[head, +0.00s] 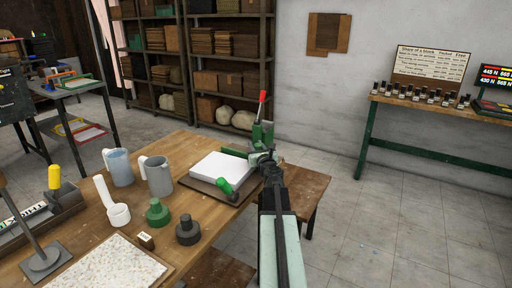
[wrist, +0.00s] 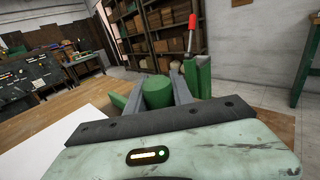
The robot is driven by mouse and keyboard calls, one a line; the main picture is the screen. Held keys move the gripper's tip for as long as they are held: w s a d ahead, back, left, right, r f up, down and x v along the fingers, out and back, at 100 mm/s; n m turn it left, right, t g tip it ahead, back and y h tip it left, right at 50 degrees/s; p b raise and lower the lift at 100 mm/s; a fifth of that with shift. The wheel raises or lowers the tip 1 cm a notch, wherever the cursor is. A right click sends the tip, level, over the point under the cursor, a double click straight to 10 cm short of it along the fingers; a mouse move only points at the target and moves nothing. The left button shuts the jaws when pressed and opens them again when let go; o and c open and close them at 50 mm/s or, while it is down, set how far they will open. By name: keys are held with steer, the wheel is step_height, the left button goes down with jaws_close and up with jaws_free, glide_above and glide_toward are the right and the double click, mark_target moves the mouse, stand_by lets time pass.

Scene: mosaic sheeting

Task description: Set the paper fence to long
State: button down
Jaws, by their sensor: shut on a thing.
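The paper fence is a low green bar (head: 236,152) at the back edge of a white paper stack (head: 221,167) on a dark board. My gripper (head: 264,157) is at the bar's right end, just in front of a green upright with a red-tipped lever (head: 262,108). In the wrist view, my gripper (wrist: 156,92) has its two dark fingers on either side of a rounded green knob (wrist: 157,90), shut on it. The knob seems to belong to the fence. The green upright (wrist: 197,76) is close to the right finger. No long or short marking is readable.
A green-handled part (head: 225,187) is at the board's front. Open floor lies to the right.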

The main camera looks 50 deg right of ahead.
stand_by(0.8)
steer(key=d, duration=0.2)
steer(key=w+d, duration=0.1)
steer(key=d, duration=0.3)
steer(key=shift+w, duration=0.25)
steer(key=c, duration=1.1)
jaws_free()
steer(key=shift+a, duration=0.1)
steer(key=shift+s, duration=0.15)
steer(key=v, duration=0.7)
steer(key=shift+s+a, duration=0.2)
steer(key=shift+a, duration=0.05)
